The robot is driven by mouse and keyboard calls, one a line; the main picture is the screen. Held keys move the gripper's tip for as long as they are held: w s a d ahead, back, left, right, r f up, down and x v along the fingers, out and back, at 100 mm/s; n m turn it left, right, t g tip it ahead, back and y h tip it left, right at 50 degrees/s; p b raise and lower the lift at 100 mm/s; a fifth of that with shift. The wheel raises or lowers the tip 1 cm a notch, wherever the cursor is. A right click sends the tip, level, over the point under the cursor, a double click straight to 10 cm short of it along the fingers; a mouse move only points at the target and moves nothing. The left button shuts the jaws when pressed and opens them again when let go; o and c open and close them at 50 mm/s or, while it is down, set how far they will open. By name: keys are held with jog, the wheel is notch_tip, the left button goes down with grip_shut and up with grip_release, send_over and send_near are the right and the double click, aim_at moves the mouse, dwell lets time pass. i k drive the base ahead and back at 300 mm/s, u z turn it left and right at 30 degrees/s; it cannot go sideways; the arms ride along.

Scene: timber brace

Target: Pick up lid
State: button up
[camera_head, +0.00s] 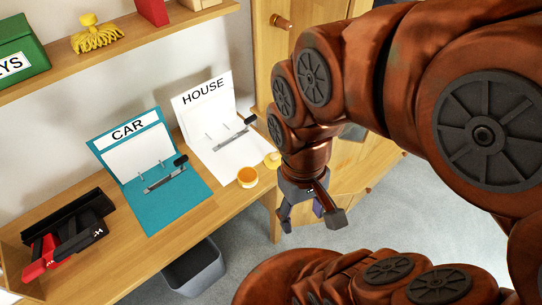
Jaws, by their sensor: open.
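A small round orange-yellow container (247,178) with a pale top stands on the desk near its front edge, beside the white HOUSE binder. A second small yellow round piece (272,160) lies just behind and right of it, partly hidden by my arm. I cannot tell for sure which of the two is the lid. My gripper (311,220) points down, with its fingers spread and nothing visibly held. In the picture it is right of and below both yellow things, apart from them, in front of the desk edge.
On the desk (150,250) lie an open teal CAR binder (185,202), the open HOUSE binder (222,158) and a black-and-red stapler-like tool (70,240). A shelf (150,35) hangs above. A grey bin (195,268) stands below the desk. A wooden cabinet (268,70) stands behind my arm.

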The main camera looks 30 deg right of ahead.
aim_at(272, 160)
jog(key=z, duration=0.05)
jog(key=k, duration=0.5)
jog(key=u, duration=1.9)
jog(key=i, duration=1.1)
jog(key=z, duration=1.9)
